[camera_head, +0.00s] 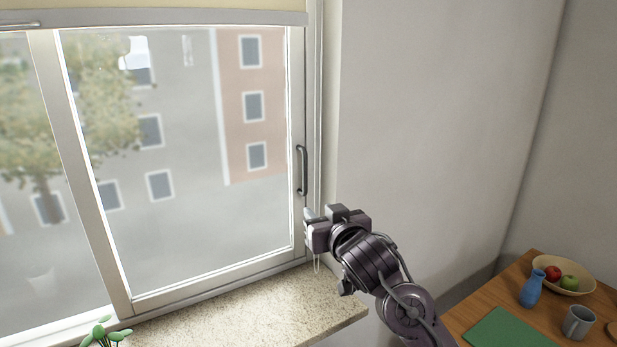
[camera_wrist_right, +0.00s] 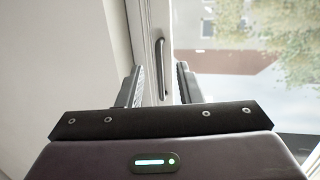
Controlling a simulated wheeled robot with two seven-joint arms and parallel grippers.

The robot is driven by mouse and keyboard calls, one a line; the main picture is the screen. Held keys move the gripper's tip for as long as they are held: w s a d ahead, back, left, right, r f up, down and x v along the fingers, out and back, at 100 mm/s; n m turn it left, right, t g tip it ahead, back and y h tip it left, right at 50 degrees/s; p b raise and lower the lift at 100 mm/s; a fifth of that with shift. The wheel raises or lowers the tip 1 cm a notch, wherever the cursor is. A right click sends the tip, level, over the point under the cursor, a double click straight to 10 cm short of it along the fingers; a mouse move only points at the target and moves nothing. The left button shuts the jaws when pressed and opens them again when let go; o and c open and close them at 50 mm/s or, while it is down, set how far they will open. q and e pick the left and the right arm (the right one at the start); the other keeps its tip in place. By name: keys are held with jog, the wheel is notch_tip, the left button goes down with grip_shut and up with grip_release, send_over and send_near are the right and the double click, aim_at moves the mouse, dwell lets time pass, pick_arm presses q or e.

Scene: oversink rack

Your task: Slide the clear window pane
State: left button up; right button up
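The clear window pane (camera_head: 200,222) sits in a white sliding frame and fills the right part of the window in the head view. Its grey vertical handle (camera_head: 301,170) is on the frame's right edge. My right gripper (camera_head: 311,222) is just below and right of the handle, close to the window's side. In the wrist view, the right gripper (camera_wrist_right: 160,88) has its two fingers apart with nothing between them. The handle (camera_wrist_right: 161,70) shows beyond, in line with the gap. My left gripper is in neither view.
A speckled stone sill (camera_head: 250,305) runs below the window, with a green plant (camera_head: 105,333) at its left. A bare wall (camera_head: 430,120) is to the right. A wooden table (camera_head: 480,310) holds a fruit bowl (camera_head: 575,288), a blue vase (camera_head: 532,289) and a grey mug (camera_head: 578,322).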

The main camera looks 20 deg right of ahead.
jog(key=t, duration=0.1)
send_near(306, 171)
jog(key=w, duration=0.1)
jog(key=w+p, duration=0.2)
jog(key=w, duration=0.4)
jog(key=shift+a+f, duration=0.1)
jog(key=shift+w+p, duration=0.35)
jog(key=shift+w, duration=0.25)
jog(key=shift+f, duration=0.1)
grip_shut()
